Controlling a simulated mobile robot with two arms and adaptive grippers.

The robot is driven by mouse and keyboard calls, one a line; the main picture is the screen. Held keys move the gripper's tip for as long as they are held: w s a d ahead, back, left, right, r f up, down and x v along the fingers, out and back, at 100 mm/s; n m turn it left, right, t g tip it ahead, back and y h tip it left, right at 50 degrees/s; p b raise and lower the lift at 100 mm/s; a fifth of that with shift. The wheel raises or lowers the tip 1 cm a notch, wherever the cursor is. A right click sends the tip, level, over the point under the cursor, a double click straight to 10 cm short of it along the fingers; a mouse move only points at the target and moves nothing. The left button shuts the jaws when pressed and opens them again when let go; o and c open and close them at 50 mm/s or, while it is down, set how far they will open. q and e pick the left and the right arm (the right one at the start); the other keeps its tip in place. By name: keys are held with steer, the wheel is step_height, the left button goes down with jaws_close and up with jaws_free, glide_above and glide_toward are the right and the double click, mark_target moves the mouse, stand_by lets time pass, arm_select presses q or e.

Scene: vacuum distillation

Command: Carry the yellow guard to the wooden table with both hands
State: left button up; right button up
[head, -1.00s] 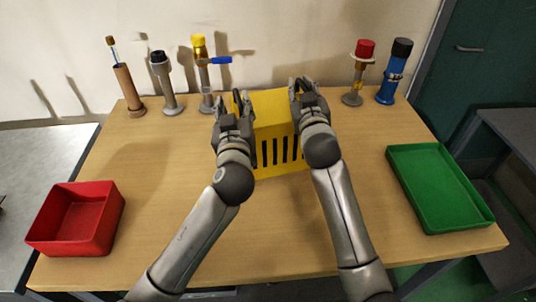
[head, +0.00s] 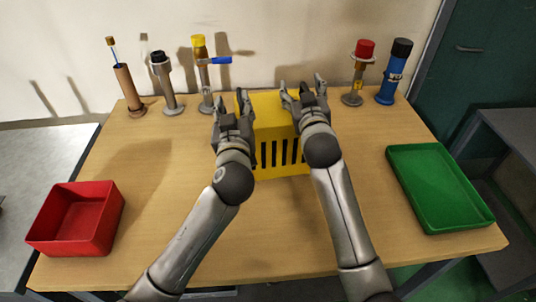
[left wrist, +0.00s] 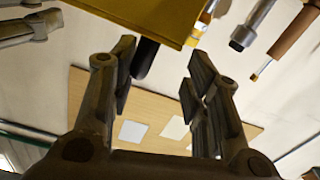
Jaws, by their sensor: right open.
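The yellow guard (head: 268,107), a box with dark slots in its front, stands upright on the wooden table (head: 150,190), towards the back middle. My left gripper (head: 231,101) is at its left side with fingers apart. In the left wrist view the guard (left wrist: 150,14) shows above the open fingers of my left gripper (left wrist: 165,68). A short black part beside one finger shows there; I cannot tell what it belongs to. My right gripper (head: 303,90) is spread open at the guard's right side, over its top edge. The arms hide part of the guard.
A red bin (head: 75,220) stands at the left front and a green tray (head: 440,190) at the right. Behind the guard stand a brown tube (head: 128,88), a black-capped fitting (head: 165,80), a yellow-topped valve (head: 203,72), a red-topped fitting (head: 358,70) and a blue cylinder (head: 392,75).

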steer(key=s+d, duration=0.1)
steer(key=s, duration=1.1)
steer(key=shift+d, duration=0.2)
arm_select(q)
steer(key=shift+a, duration=0.1)
arm_select(e)
steer(key=shift+w+f, duration=0.1)
arm_select(q)
steer(key=shift+s+a+p, duration=0.15)
steer(key=shift+s+a, duration=0.4)
steer(key=shift+a, duration=0.3)
steer(key=shift+s+a+p, duration=0.15)
steer(key=shift+s+a, duration=0.35)
steer(key=shift+a, duration=0.3)
steer(key=shift+s+a+p, duration=0.15)
steer(key=shift+s+a, duration=0.4)
steer(key=shift+a, duration=0.3)
arm_select(e)
steer(key=shift+r, duration=0.45)
arm_select(q)
steer(key=shift+f, duration=0.1)
